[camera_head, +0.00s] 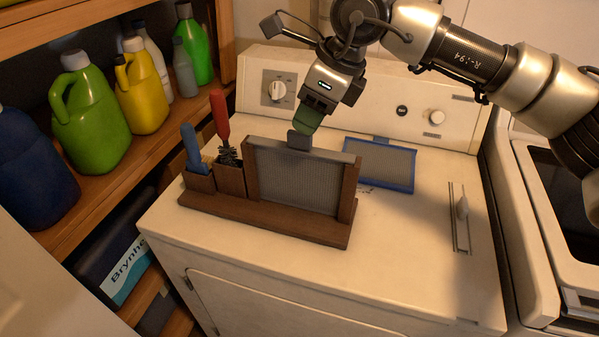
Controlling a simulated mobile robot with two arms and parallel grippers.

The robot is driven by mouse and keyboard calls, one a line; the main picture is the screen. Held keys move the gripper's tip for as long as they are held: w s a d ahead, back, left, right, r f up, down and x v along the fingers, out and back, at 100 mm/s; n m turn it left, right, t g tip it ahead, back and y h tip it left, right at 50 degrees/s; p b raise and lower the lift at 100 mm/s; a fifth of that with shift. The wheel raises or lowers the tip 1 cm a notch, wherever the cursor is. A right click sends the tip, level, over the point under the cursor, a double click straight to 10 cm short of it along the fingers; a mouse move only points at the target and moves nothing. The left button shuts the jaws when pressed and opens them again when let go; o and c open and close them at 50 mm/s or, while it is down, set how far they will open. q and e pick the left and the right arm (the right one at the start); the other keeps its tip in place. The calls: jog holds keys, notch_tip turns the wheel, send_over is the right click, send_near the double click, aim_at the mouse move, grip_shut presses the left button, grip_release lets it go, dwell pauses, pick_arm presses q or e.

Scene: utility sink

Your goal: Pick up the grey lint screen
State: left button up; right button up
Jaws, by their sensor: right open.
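The grey lint screen (298,180) stands upright in the slot of a brown wooden holder (270,222) on top of the white dryer. A small grey tab (299,140) sticks up from its top edge. My right gripper (307,125) points down just above and behind this tab, with a green fingertip showing. It is open and holds nothing that I can see. From this view I cannot tell whether its fingers touch the tab. My left gripper is not in view.
The holder also has a blue-handled brush (190,147) and a red-handled brush (221,118) in its left compartments. A blue-framed screen (380,165) lies flat behind it on the dryer. Bottles stand on the wooden shelf (150,150) at left. The dryer's front right is mostly clear.

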aim_at(299, 134)
jog(key=shift+w+a+f, duration=0.25)
jog(key=shift+w+f, duration=0.2)
jog(key=shift+f, duration=0.3)
jog(key=p+x, duration=0.1)
jog(key=x, duration=0.2)
jog(key=shift+w+f+p, duration=0.15)
jog(key=shift+f+p, duration=0.1)
jog(key=shift+p, duration=0.15)
jog(key=shift+w+a+f, duration=0.1)
jog(key=shift+a+f, duration=0.05)
jog(key=shift+f, duration=0.3)
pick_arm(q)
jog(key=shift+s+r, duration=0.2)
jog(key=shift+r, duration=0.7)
pick_arm(e)
grip_shut()
